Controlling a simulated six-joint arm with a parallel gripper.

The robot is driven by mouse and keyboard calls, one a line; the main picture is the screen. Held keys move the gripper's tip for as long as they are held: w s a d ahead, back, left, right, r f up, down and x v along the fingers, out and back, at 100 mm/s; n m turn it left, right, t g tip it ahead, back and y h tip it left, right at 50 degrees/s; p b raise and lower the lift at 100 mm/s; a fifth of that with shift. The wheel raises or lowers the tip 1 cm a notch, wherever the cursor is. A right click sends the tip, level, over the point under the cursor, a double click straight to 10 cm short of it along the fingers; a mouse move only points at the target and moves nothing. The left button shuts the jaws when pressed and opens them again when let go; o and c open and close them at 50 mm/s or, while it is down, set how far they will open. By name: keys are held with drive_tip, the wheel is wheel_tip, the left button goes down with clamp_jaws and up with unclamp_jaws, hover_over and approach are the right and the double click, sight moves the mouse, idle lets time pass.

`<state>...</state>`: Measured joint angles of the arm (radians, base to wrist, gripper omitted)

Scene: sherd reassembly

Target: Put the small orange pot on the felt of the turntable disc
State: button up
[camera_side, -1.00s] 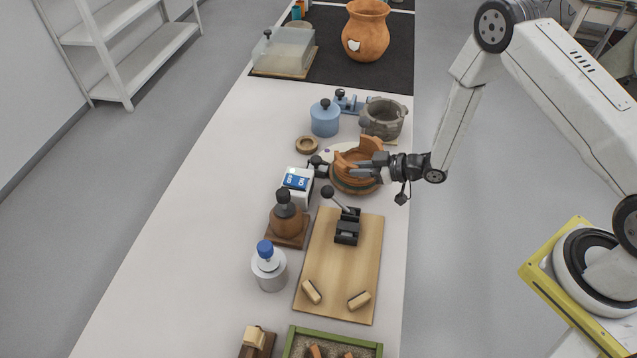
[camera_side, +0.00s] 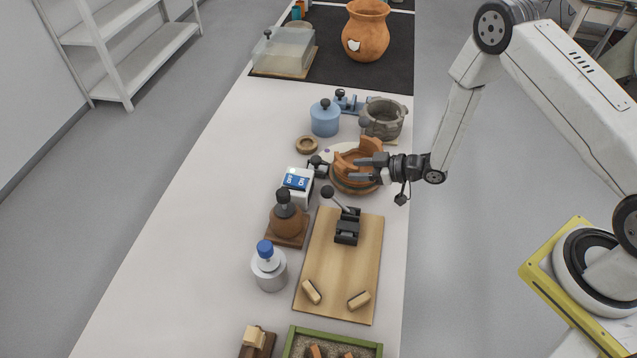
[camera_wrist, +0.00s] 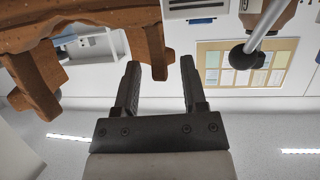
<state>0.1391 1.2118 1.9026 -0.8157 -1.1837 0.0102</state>
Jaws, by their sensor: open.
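The small orange pot (camera_side: 371,148) has a broken, stepped rim and stands at the table's right edge in the side view. In the wrist view the pot's jagged edge (camera_wrist: 85,22) fills the upper left, near the left finger. My gripper (camera_wrist: 160,63) is open there, with nothing clearly clamped between the fingers.
A grey stone-like pot (camera_side: 383,118) and a blue lidded jar (camera_side: 325,118) stand just behind. A black-knobbed lever (camera_side: 328,192) on a wooden board and a white box (camera_side: 298,186) are close in front. The table's left side is clear.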

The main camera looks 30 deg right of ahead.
drive_tip(key=v, duration=1.2)
drive_tip(key=shift+w+d+r, duration=0.1)
drive_tip(key=shift+w, duration=0.05)
idle(0.5)
wheel_tip(320, 180, up, 9)
drive_tip(key=d+m+g+h, duration=0.3)
drive_tip(key=m+g+h, duration=0.1)
drive_tip(key=h, duration=0.4)
drive_tip(key=s+a+r+m+g, duration=0.2)
drive_tip(key=s+r, duration=0.1)
drive_tip(key=s, duration=0.2)
drive_tip(key=s+a+r+m+g, duration=0.1)
drive_tip(key=s+a+r+g, duration=0.1)
drive_tip(key=s, duration=0.3)
drive_tip(key=shift+s+a+r+m, duration=0.3)
drive_tip(key=shift+r+m, duration=0.1)
drive_tip(key=shift+r, duration=0.1)
